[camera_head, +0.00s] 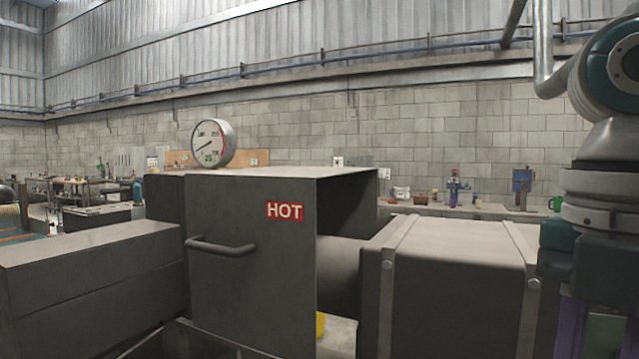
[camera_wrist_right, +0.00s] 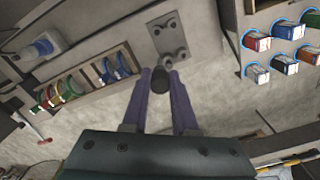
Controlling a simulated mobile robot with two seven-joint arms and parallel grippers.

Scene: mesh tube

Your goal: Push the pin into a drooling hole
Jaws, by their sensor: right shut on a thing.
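My right gripper (camera_wrist_right: 161,80) is in the wrist view, its two purple fingers closed around a short dark cylinder (camera_wrist_right: 160,79), which looks like the pin. In the head view my right arm hangs at the right edge, and part of a purple finger shows at the bottom; its tip is out of frame. No drooling hole can be made out in either view. My left gripper is not in view.
A dark grey machine (camera_head: 235,270) with a HOT label (camera_head: 285,211), a handle (camera_head: 221,246) and a gauge (camera_head: 212,143) fills the middle. A strapped grey duct (camera_head: 455,285) lies beside my right arm. The wrist view shows a grey plate (camera_wrist_right: 168,32) and colored boxes (camera_wrist_right: 257,40).

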